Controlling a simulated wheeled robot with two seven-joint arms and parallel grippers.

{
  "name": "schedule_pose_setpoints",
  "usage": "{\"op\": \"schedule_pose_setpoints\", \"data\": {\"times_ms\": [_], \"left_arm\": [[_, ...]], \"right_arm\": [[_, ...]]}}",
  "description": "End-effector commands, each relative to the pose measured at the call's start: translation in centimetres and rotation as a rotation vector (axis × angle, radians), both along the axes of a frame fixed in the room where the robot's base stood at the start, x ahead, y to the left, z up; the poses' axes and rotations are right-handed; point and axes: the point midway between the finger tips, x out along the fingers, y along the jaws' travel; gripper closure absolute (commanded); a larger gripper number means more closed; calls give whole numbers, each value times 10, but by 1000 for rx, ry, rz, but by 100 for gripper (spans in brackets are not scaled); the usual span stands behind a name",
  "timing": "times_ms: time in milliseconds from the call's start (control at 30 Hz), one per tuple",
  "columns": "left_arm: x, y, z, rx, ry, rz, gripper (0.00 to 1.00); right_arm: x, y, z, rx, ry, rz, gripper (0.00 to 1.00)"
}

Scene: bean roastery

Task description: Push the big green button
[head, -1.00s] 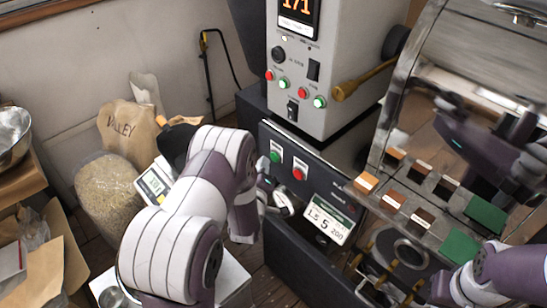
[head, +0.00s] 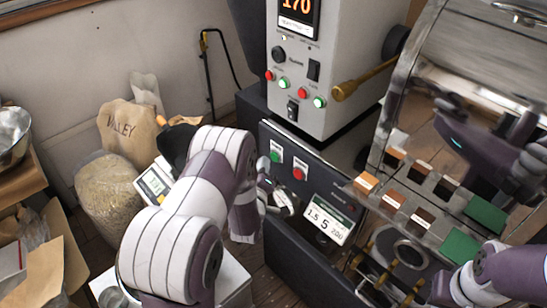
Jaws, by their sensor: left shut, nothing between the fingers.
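The big green button (head: 276,156) sits on the dark front panel (head: 325,183) of the machine, with a red button (head: 298,174) to its right. My left gripper (head: 280,199) is just below the green button, in front of the panel and partly hidden by my own arm. It is shut and empty. A gap shows between it and the green button in the picture; I cannot tell how far it is from the panel. My right arm enters at the lower right, but its gripper is not in view.
Smaller green and red buttons (head: 303,93) sit on the grey control box (head: 345,60) above. A small display (head: 326,219) is right of my left gripper. A mirror-like metal housing (head: 470,110) with sample tiles stands at right. Sacks (head: 127,133) stand at left.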

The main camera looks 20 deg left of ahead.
Motion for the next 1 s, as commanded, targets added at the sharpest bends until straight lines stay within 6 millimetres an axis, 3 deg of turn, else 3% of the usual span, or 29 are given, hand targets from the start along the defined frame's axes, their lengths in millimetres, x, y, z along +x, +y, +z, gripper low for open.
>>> {"op": "schedule_pose_setpoints", "data": {"times_ms": [1000], "left_arm": [[12,-5,0,0,-1,-1,100]], "right_arm": [[0,0,-4,0,0,0,100]]}}
